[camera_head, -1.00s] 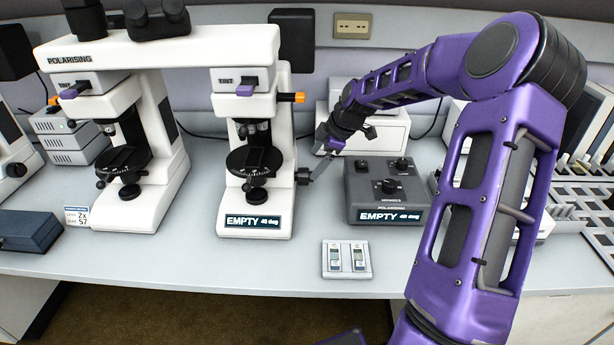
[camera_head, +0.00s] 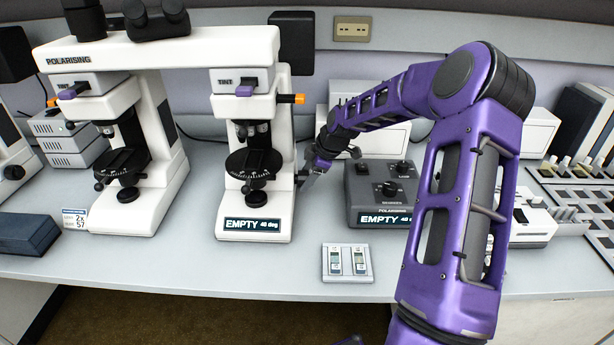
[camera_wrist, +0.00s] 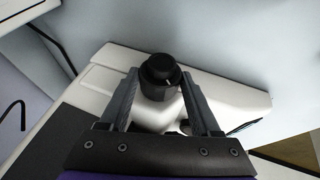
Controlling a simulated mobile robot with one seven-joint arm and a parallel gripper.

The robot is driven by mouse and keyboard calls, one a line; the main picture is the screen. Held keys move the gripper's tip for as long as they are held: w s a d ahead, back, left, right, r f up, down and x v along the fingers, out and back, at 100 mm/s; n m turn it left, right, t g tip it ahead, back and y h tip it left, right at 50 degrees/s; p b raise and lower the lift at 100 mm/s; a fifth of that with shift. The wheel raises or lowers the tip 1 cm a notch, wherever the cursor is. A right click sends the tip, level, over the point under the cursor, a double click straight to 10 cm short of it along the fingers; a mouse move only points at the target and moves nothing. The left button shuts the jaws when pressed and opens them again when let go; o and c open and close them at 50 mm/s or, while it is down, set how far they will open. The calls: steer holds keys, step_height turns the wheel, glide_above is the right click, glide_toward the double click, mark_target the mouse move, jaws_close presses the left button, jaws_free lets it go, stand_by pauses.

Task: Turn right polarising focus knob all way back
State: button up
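The right focus knob (camera_wrist: 160,75) is a black ridged cylinder on the side of the white polarising microscope's right stand (camera_head: 255,110). In the wrist view it lies between the two grey fingers of my gripper (camera_wrist: 159,76). The fingers are spread; a gap shows to the left of the knob, and the right finger is very close to it. Whether it touches I cannot tell. In the head view my gripper (camera_head: 308,174) is at the stand's right side, low down, and mostly hides the knob there.
A dark control box (camera_head: 380,200) stands close to the right of my gripper. A small slide holder (camera_head: 347,262) lies in front on the bench. The stage (camera_head: 253,163) sticks out from the stand. The front bench area is mostly clear.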

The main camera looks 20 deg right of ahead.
steer(key=c, duration=0.7)
steer(key=shift+c, duration=0.2)
steer(key=shift+r+p, duration=0.15)
steer(key=shift+p, duration=0.5)
steer(key=shift+w+r+g+p, duration=0.1)
steer(key=shift+g+p, duration=0.3)
steer(key=shift+p, duration=0.05)
steer(key=g+p, duration=0.1)
steer(key=y+p, duration=0.1)
steer(key=p, duration=0.1)
steer(key=shift+w+m+g, duration=0.2)
steer(key=shift+m+g, duration=0.1)
steer(key=shift+g, duration=0.1)
steer(key=g, duration=0.1)
steer(key=p, duration=0.1)
steer(key=g+y, duration=0.1)
steer(key=shift+w+d+f+m+g+p, duration=0.2)
steer(key=shift+f+m+g+p, duration=0.05)
steer(key=shift+m+g+p, duration=0.05)
steer(key=shift+w+f+g+y+b, duration=0.1)
steer(key=shift+g+y+b, duration=0.2)
steer(key=shift+g+y, duration=0.35)
steer(key=shift+m+g, duration=0.3)
steer(key=shift+g, duration=0.25)
